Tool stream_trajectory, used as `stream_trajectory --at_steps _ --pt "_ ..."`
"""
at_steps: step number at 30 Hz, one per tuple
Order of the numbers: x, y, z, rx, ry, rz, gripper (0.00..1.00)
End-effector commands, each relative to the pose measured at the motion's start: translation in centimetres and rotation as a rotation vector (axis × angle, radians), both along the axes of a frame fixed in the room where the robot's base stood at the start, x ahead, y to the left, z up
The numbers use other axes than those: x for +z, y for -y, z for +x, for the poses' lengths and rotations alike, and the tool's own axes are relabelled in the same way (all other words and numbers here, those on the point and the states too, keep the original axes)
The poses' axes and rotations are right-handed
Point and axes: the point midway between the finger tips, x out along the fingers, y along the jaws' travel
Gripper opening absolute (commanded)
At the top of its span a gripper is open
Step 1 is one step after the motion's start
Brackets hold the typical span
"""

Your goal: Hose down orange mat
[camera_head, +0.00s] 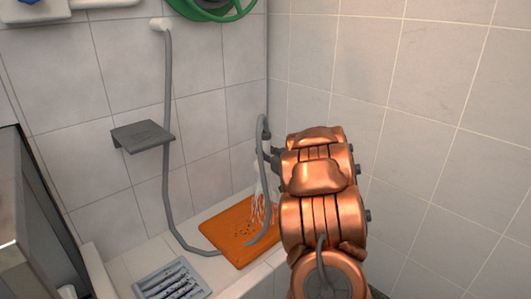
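The orange mat (216,229) lies flat on the tiled floor of the wash basin, in the corner. Dark specks show on its middle and upper part. A grey hose (168,120) hangs from a wall outlet, loops down over the mat and rises to my gripper (267,153). My gripper is above the mat's right side, with its dark fingers at the hose's upper end and partly hidden by my copper arm. Water (257,207) sprays down from there onto the mat's right part. The spray head itself is hard to make out.
A grey slotted mat or grate (172,281) lies at the front left of the basin. A grey shelf (143,136) juts from the left wall. Tiled walls close off the back and right. A metal cabinet (30,220) stands at left.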

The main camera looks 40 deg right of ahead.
Motion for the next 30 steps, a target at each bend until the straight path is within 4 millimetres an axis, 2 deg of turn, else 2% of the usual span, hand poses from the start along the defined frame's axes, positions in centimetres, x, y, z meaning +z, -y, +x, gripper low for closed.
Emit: stream_trajectory --at_steps 30 --pt "0.1 -3.4 0.1 0.000 0.003 -0.003 0.00"
